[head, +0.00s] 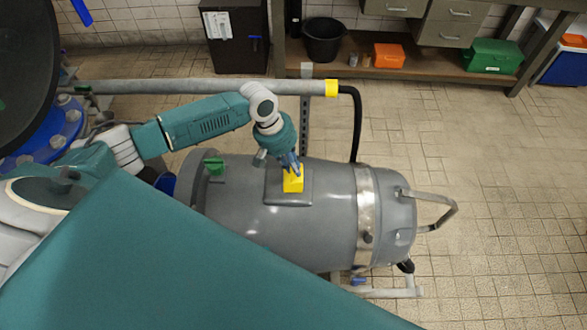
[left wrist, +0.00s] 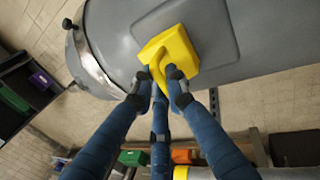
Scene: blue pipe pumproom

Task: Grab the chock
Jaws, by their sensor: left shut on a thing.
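The yellow chock (head: 293,181) sits at the flat raised pad on top of the grey cylindrical tank (head: 315,225). My left gripper (head: 290,165) reaches down to it from above, with its fingertips at the chock's upper end. In the left wrist view, the blue fingers of the left gripper (left wrist: 163,88) are closed around the narrow end of the chock (left wrist: 175,52). The chock's wide end lies against or just over the grey tank (left wrist: 250,35); I cannot tell whether they touch. My right gripper is not in view.
A grey pipe with a yellow collar (head: 331,88) and a black hose (head: 355,125) runs just behind the tank. A metal handle (head: 445,212) sticks out at its right end. A workbench shelf (head: 430,75) holds a black bucket (head: 323,42) and orange and green boxes. The tiled floor at right is free.

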